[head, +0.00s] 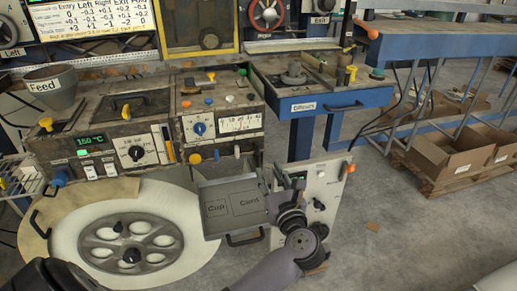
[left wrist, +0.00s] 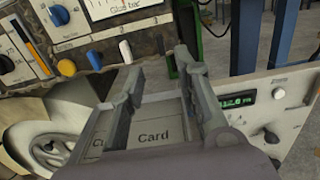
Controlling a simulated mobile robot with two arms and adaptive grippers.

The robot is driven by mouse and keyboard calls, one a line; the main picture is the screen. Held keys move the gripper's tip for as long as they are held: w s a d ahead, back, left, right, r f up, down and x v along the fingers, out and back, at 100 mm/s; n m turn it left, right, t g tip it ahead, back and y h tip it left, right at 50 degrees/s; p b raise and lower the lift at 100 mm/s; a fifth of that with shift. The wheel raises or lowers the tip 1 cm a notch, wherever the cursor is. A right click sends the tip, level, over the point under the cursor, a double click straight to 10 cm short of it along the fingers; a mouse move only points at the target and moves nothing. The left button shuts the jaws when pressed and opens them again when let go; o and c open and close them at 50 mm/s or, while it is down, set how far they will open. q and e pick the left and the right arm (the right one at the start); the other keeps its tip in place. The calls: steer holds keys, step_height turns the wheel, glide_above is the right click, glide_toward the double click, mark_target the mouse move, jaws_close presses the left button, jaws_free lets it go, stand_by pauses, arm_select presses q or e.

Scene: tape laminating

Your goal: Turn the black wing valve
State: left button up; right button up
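A black wing-shaped knob (head: 319,205), which looks like the wing valve, sits on the front of a white panel at lower centre-right. It also shows in the left wrist view (left wrist: 272,137), right of the fingers. A second black knob (head: 131,255) sits on the spoked wheel at left; its exact shape is unclear. My left gripper (head: 281,182) is in front of the white panel's left side, beside the tray, apart from the wing knob. In the left wrist view its fingers (left wrist: 160,72) stand apart with nothing between them. My right gripper is out of view.
A grey tray (head: 207,220) marked Cup and Card lies just left of and below my left gripper. A machine front (head: 150,148) with knobs and handles stands behind. A blue table (head: 340,97) is behind right. The floor (head: 400,240) at right is mostly clear.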

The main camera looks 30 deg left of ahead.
mark_target(258, 150)
arm_select(q)
steer(key=p+x, duration=0.1)
steer(key=x, duration=1)
steer(key=shift+c, duration=0.4)
jaws_close()
